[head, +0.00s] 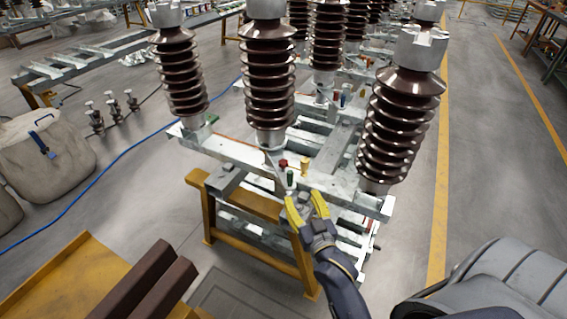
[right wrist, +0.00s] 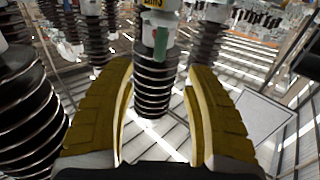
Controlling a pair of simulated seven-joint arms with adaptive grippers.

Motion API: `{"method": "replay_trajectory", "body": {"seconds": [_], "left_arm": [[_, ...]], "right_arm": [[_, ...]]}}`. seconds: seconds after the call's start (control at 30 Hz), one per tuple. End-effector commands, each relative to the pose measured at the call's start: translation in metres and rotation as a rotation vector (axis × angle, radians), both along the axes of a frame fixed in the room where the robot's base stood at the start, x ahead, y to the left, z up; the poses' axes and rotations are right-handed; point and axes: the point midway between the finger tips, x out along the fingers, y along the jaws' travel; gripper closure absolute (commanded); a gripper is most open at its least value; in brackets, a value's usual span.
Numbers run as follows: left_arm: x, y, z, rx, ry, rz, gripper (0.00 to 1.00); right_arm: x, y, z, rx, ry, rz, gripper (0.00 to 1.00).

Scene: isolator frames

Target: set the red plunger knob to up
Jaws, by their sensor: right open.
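The red plunger knob (head: 283,162) stands on the pale steel frame (head: 240,152) in the head view, between the brown insulators. A green knob (head: 290,176) and a yellow knob (head: 304,166) stand close by it. My right gripper (head: 305,201) has yellow fingers, open and empty, just in front of and below the knobs, apart from the red one. In the right wrist view its open fingers (right wrist: 158,70) frame a ribbed insulator and a green piece (right wrist: 160,42). My left gripper is not in view.
Brown insulators (head: 268,75) rise behind the knobs, and another (head: 400,125) stands close on the right. A yellow trestle (head: 255,232) supports the frame. A blue cable (head: 120,155) and a grey bag (head: 45,155) lie on the left floor.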

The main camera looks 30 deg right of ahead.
Motion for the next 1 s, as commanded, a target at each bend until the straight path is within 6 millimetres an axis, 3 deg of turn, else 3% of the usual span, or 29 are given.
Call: {"method": "replay_trajectory", "body": {"seconds": [0.27, 0.8, 1.0], "left_arm": [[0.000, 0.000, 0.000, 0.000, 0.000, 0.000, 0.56], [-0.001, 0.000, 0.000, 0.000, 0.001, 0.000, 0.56], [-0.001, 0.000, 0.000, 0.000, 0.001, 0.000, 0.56]], "right_arm": [[0.027, -0.004, 0.000, 0.007, 0.001, 0.000, 0.47], [0.123, -0.019, 0.000, 0.008, 0.002, 0.001, 0.47], [0.149, -0.023, 0.000, 0.008, 0.002, 0.000, 0.47]]}}
